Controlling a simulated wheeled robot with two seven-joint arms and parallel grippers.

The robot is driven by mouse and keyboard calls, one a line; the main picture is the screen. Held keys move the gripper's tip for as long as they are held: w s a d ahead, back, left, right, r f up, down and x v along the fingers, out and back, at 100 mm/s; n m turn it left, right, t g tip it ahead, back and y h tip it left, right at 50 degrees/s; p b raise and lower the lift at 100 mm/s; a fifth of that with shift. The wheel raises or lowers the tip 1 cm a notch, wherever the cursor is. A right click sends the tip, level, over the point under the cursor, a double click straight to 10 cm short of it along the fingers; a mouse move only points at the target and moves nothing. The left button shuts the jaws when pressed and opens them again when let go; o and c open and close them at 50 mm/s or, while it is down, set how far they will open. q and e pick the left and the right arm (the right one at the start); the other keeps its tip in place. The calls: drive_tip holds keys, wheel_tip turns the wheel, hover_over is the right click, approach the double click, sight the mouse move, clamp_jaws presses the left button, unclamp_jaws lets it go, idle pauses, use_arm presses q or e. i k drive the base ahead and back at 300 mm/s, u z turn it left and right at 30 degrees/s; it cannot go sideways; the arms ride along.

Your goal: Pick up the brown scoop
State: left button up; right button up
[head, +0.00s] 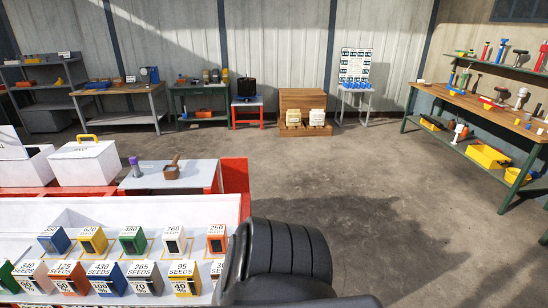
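A small brown object with an upright handle, which looks like the brown scoop (171,173), stands on a small light-topped table (205,178) left of the middle in the head view. A purple-capped bottle (135,167) stands to its left on the same top. A black ribbed part of my own arm fills the bottom centre of the view, well in front of the scoop and to its right. Neither gripper's fingers show. Nothing is seen touching the scoop.
A white tray (120,212) with several numbered seed boxes lies in the near left. A white case (88,164) with a yellow handle stands left of the small table. Workbenches line the back and right walls. The concrete floor (400,200) is clear at centre right.

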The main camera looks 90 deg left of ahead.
sight(171, 172)
drive_tip(key=i, duration=1.1)
drive_tip(key=u, duration=2.7)
drive_tip(key=i, duration=2.45)
drive_tip(key=u, duration=3.35)
